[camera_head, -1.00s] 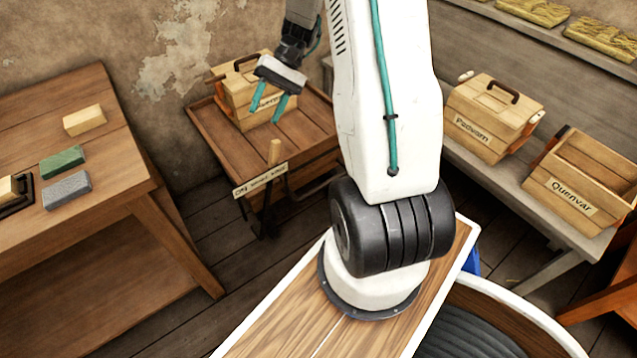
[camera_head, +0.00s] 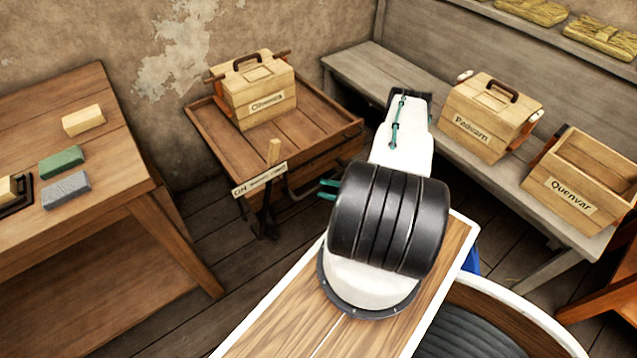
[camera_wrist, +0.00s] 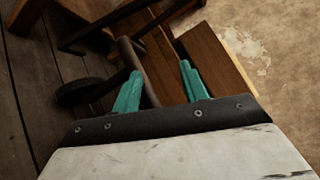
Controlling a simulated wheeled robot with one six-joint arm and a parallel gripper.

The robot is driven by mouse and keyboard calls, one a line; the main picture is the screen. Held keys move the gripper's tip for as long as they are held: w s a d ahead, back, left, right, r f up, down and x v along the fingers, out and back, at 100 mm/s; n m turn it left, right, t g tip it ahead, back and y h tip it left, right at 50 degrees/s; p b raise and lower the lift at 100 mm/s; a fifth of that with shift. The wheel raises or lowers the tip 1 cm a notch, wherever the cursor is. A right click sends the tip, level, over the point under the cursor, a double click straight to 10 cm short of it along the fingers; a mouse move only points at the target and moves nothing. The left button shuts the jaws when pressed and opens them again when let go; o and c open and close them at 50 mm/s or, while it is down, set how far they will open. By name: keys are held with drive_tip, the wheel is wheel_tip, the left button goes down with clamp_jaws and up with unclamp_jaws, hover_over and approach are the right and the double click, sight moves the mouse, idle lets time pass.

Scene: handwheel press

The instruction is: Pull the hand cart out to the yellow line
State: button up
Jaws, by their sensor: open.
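The hand cart (camera_head: 318,118) is a low brown wooden tray cart against the back wall, with a lettered plate and a short upright wooden peg at its front. A lidded wooden box (camera_head: 262,97) stands on it. My gripper (camera_head: 328,189) is low in front of the cart's right part, mostly hidden behind my arm; only teal fingertips show. In the wrist view my gripper (camera_wrist: 160,68) is open, with a dark round bar (camera_wrist: 138,66) appearing between its teal fingers. Contact cannot be told. A dark wheel (camera_wrist: 85,92) lies left of it. No yellow line shows.
A wooden workbench (camera_head: 95,120) with several blocks stands at the left. A grey bench (camera_head: 357,70) along the right wall holds a lidded box (camera_head: 492,115) and an open crate (camera_head: 580,180). Plank floor (camera_head: 215,235) is free between the workbench and my base.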

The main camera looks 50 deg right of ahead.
drive_tip(key=s+d+f+n+t+h, duration=0.1)
drive_tip(key=d+f+t+h, duration=0.25)
drive_tip(key=f+h, duration=0.2)
drive_tip(key=x, duration=0.7)
drive_tip(key=shift+w+r, duration=0.2)
drive_tip(key=shift+r, duration=0.1)
drive_tip(key=shift+d+g, duration=0.1)
drive_tip(key=shift+g, duration=0.15)
clamp_jaws()
